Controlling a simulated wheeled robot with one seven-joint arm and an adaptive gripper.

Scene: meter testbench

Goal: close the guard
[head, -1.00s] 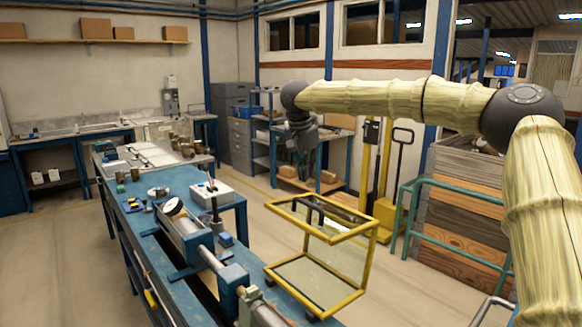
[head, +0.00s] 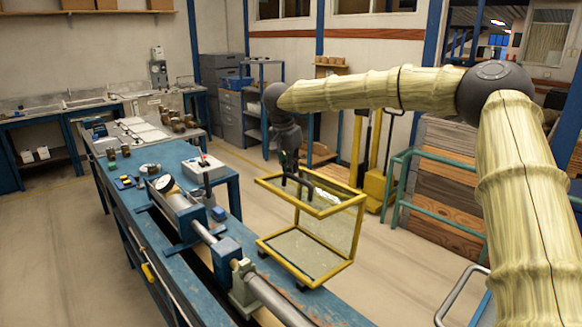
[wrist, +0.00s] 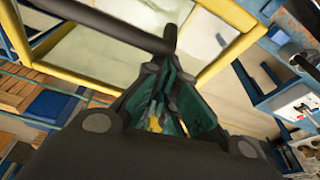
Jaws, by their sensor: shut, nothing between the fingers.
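The guard (head: 357,225) is a yellow frame with clear panels at the right edge of the blue bench, beside the tube on it. Its dark handle (head: 299,187) is on the upper face. My gripper (head: 289,172) points down at the far side of the guard, close to the handle; whether they touch is unclear. In the wrist view my gripper (wrist: 163,105) has its fingers together with nothing between them. The handle's dark bar (wrist: 105,22) passes just beyond the fingertips, with the guard's yellow frame (wrist: 70,82) around it.
The bench (head: 178,158) carries a long metal tube (head: 203,233), a dial gauge (head: 164,184) and a white control box (head: 203,170). Behind the guard stand a yellow pallet truck (head: 375,185) and a green rail (head: 440,213) before stacked wood. Floor left of the bench is clear.

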